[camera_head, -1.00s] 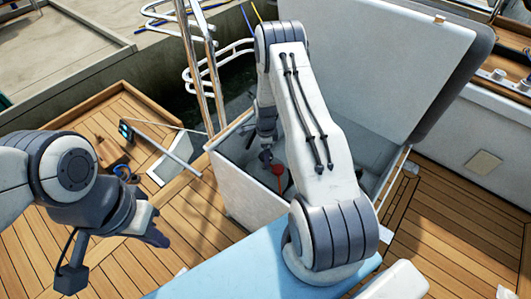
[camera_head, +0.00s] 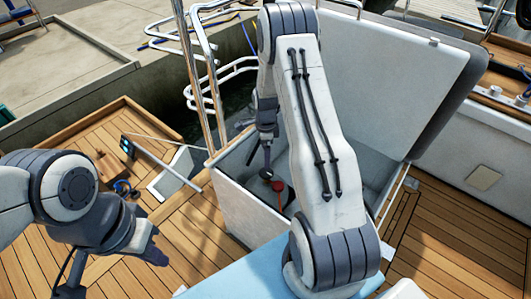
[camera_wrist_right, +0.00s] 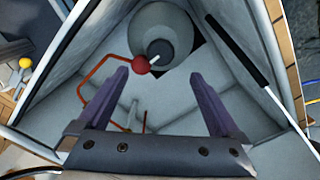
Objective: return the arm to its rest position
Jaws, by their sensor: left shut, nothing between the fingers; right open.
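My right arm reaches over the open white locker (camera_head: 238,205). Its gripper (camera_wrist_right: 157,78) is open in the right wrist view, with nothing between its two purple fingers, and points down into the locker. In the head view the right wrist is partly hidden by the arm, above the locker opening. My left gripper (camera_head: 147,248) is at the lower left of the head view, over the wooden deck, shut and empty.
The raised lid (camera_head: 390,85) stands behind my right arm. Metal rails (camera_head: 190,75) rise at the locker's left. Deck (camera_head: 445,230) is clear at right.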

